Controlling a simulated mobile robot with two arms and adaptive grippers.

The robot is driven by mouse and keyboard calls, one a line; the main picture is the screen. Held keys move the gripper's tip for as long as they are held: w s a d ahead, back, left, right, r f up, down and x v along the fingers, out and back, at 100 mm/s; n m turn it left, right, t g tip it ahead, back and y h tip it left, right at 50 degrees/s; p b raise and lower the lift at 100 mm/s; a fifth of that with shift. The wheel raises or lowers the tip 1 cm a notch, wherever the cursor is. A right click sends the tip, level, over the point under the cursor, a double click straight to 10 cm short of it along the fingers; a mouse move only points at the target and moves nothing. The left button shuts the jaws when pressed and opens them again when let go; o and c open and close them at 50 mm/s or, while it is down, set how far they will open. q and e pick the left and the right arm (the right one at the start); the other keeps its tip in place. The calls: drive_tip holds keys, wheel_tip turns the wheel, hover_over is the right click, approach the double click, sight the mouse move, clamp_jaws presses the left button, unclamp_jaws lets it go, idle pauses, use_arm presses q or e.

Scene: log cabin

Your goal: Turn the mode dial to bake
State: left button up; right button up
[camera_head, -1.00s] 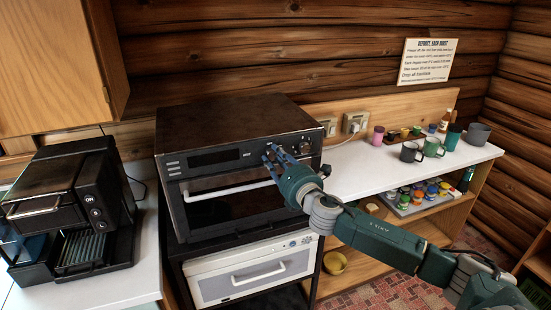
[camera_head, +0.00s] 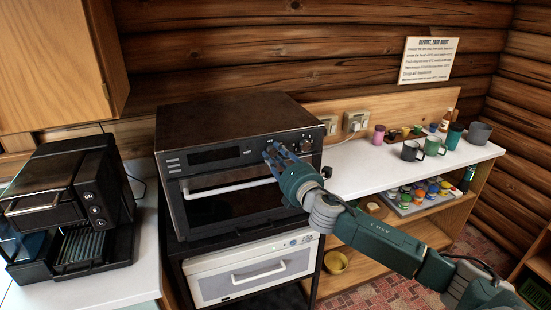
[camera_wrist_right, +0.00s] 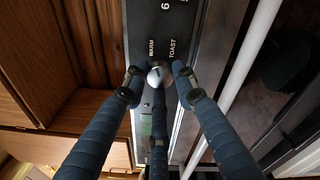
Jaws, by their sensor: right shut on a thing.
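The black toaster oven (camera_head: 225,125) stands on a shelf unit, with its control panel above a door with a white handle. My right gripper (camera_head: 270,152) is at the panel, right of the dark display, and covers the dial there. In the right wrist view the silver mode dial (camera_wrist_right: 156,77) sits between the fingertips of my right gripper (camera_wrist_right: 157,82), which are closed around it. The words WARM and TOAST are printed beside the dial. The other mode labels, including bake, are hidden or unreadable. My left gripper is not in view.
Another knob (camera_head: 306,143) is on the panel, right of my gripper. A white oven (camera_head: 255,272) sits below. A coffee machine (camera_head: 75,205) stands at left. The counter (camera_head: 365,165) at right holds mugs and bottles. A sign (camera_head: 428,60) hangs on the log wall.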

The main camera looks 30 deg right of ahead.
drive_tip(key=m+b, duration=0.1)
drive_tip(key=m, duration=0.1)
drive_tip(key=shift+d+m, duration=0.15)
drive_tip(key=shift+m, duration=0.25)
drive_tip(key=m+b, duration=0.1)
drive_tip(key=m, duration=0.2)
drive_tip(key=m+h+b, duration=0.1)
drive_tip(key=m, duration=0.4)
drive_tip(key=shift+f+m, duration=0.1)
drive_tip(key=shift+m, duration=0.3)
drive_tip(key=m, duration=0.5)
drive_tip(key=shift+a+m+h, duration=0.2)
drive_tip(key=shift+m+h, duration=0.2)
drive_tip(key=m, duration=0.5)
drive_tip(key=shift+a+f+m+h+p, duration=0.1)
drive_tip(key=shift+f+m+h+p, duration=0.2)
drive_tip(key=shift+m, duration=0.1)
drive_tip(key=o, duration=1.1)
drive_tip(key=shift+o, duration=0.3)
